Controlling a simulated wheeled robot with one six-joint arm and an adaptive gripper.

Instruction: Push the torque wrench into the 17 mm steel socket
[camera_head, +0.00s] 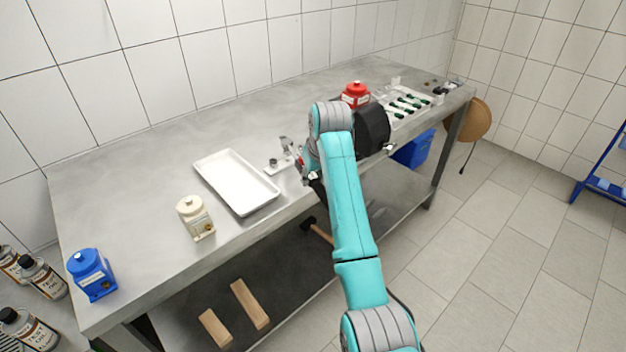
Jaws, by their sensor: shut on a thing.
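My gripper (301,170) is at the front edge of the bench, right of the white tray, mostly hidden behind my teal arm. It is shut on the torque wrench, of which only a small reddish part (298,163) seems to show. A small grey cylinder (272,162), perhaps the 17 mm steel socket, stands between the tray and my gripper. A light grey fixture (286,147) stands just behind. I cannot tell whether the wrench touches the socket.
A white tray (207,166), a cream pump (195,218) and a blue pump (91,275) stand left on the steel bench (130,178). A red pump (355,95) and a rack of green-handled tools (408,103) are at the back right. The bench's left rear is clear.

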